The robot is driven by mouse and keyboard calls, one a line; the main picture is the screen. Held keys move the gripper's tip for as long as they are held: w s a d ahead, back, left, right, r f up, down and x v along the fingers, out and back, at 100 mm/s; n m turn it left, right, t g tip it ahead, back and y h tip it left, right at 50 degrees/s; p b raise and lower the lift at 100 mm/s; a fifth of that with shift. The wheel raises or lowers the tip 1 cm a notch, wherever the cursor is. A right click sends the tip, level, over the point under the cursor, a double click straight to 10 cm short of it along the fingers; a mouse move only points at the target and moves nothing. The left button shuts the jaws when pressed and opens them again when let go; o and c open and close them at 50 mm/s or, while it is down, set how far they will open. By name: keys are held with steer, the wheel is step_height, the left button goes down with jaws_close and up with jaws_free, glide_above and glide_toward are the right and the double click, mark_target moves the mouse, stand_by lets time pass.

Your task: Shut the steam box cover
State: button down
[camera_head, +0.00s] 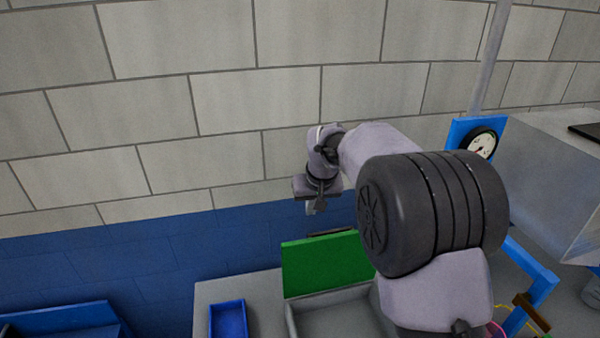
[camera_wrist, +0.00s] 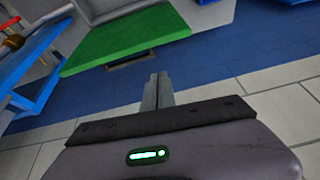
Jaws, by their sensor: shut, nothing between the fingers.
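The steam box cover is a green panel (camera_head: 325,263) standing raised at the back edge of the open grey box (camera_head: 335,312). In the wrist view the green cover (camera_wrist: 125,38) has a dark handle (camera_wrist: 132,62) along its edge. My gripper (camera_head: 314,207) is above and behind the cover, near the wall. In the wrist view its fingertips (camera_wrist: 159,78) are together and empty, a little to the right of the handle and apart from it. My arm hides the right part of the cover and box in the head view.
A blue tray (camera_head: 228,320) sits on the counter left of the box. A blue frame (camera_head: 530,285) with a brown bar stands to the right, below a dial gauge (camera_head: 482,145). A brick wall (camera_head: 200,110) rises behind.

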steer(key=s+d+p+x, duration=0.1)
steer(key=p+x, duration=0.1)
steer(key=x, duration=0.9)
steer(key=shift+a+f+n, duration=0.3)
steer(key=shift+a+f, duration=0.15)
steer(key=shift+f, duration=0.05)
steer(key=shift+s, duration=0.15)
